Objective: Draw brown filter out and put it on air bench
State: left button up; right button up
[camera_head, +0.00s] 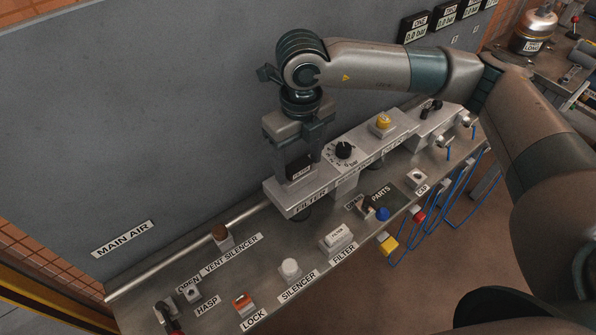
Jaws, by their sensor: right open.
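A dark block with a small label (299,168) stands in the filter housing (305,199), the light grey unit marked FILTER on the air bench (262,264). It looks nearly black; I cannot tell whether it is brown. My right gripper (301,158) points down right over this block, with its jaws open and the block's top between or just below the fingers. I cannot tell whether the fingers touch it. My left gripper is not in view.
A brown-topped vent silencer (220,234), a white silencer (290,267) and a red lock (243,301) stand on the bench. A black knob (344,149) and a yellow button (383,121) are right of the gripper. A grey panel (130,130) rises behind.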

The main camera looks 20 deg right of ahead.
aim_at(299, 165)
jog(key=shift+d+f, duration=0.15)
jog(key=shift+d, duration=0.05)
jog(key=shift+f+b, duration=0.1)
jog(key=shift+b, duration=0.25)
jog(key=c, duration=1.4)
jog(key=shift+r, duration=0.9)
jog(key=shift+a+r+p, duration=0.1)
jog(key=shift+r+p, duration=0.45)
jog(key=shift+r, duration=0.4)
jog(key=shift+a+r+p, duration=0.1)
jog(key=shift+r+p, duration=0.3)
jog(key=shift+r, duration=0.9)
jog(key=shift+s+r, duration=0.1)
jog(key=shift+r, duration=0.35)
